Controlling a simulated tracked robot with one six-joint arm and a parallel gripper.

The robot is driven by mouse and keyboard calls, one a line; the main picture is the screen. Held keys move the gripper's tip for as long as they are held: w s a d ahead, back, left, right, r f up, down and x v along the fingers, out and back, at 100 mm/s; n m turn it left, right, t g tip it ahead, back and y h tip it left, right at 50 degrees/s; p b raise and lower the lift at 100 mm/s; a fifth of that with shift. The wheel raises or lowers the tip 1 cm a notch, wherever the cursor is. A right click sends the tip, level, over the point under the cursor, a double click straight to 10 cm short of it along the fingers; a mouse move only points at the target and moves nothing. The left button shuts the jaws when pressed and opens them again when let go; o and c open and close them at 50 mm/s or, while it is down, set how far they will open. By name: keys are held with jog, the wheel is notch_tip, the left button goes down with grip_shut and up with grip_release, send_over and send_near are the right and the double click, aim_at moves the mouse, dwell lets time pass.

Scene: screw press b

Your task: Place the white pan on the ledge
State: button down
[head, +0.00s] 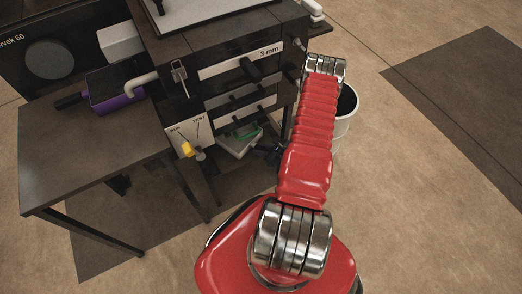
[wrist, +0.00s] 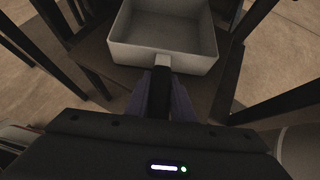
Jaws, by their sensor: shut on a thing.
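The white pan (head: 238,146) is low under the front of the press in the head view, between the dark legs. In the wrist view the square, high-walled pan (wrist: 165,50) is ahead of my gripper (wrist: 160,88), its short handle toward me. My gripper is shut on that handle. In the head view my gripper (head: 270,150) is small and dark, partly hidden by my red arm. A flat brown surface (wrist: 205,92) lies below the pan and may be the ledge. I cannot tell whether the pan touches it.
Dark legs (wrist: 254,60) stand close on both sides of the pan. The press (head: 225,50) overhangs it. A white bin (head: 345,105) stands right of my arm. A table (head: 90,150) at left holds a purple-sided box (head: 115,92). Floor at right is clear.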

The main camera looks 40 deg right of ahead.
jog(key=shift+f, duration=0.4)
jog(key=c, duration=1.5)
grip_release()
jog(key=shift+c, duration=0.2)
jog(key=v, duration=1.2)
